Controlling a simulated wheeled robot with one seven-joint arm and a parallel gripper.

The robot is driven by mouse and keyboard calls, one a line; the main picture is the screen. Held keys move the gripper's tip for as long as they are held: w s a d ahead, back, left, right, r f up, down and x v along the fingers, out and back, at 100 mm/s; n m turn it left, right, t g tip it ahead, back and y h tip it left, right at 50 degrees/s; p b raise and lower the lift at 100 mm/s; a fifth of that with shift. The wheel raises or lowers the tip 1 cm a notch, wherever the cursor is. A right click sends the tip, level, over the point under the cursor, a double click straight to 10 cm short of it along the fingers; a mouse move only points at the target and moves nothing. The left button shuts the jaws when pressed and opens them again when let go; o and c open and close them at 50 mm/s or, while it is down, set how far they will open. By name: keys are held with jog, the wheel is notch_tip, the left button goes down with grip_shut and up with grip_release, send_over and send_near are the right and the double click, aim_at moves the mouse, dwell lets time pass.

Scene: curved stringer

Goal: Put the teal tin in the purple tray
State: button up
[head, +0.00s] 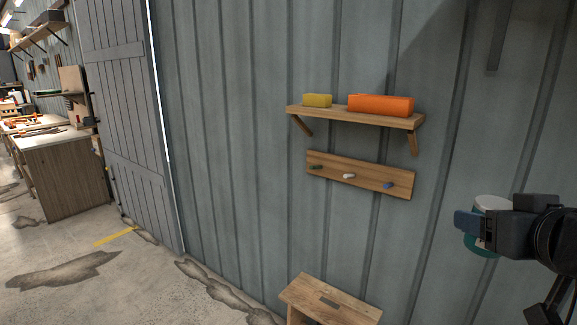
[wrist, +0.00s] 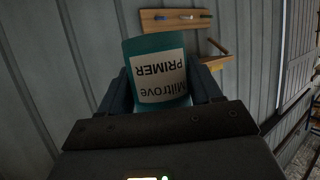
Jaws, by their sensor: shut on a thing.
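The teal tin (wrist: 150,50) is held between the fingers of my gripper (wrist: 160,88) in the wrist view. It has a white label reading "Miltrove PRIMER", upside down in that view. In the head view my gripper (head: 478,224) is at the right edge, shut around the teal tin (head: 480,245), which is partly hidden behind the fingers. The tin is in the air, in front of the grey wall and apart from it. The purple tray is in neither view.
A wall shelf (head: 364,117) holds a yellow block (head: 317,101) and an orange block (head: 381,105). A peg rail (head: 335,175) hangs below it. A wooden stool (head: 330,300) stands on the floor underneath. A workbench (head: 62,175) is far left, with open floor before it.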

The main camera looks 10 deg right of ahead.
jog(key=a+f+n+y, duration=0.1)
jog(key=a+f, duration=0.4)
jog(key=f, duration=0.8)
jog(key=a+f+n+y, duration=0.1)
jog(key=a+f, duration=0.3)
jog(key=f, duration=0.9)
jog(key=a+f+n+y, duration=0.1)
jog(key=a+f, duration=0.4)
jog(key=f, duration=0.9)
jog(key=shift+s+a, duration=0.3)
jog(key=shift+w+r, duration=0.1)
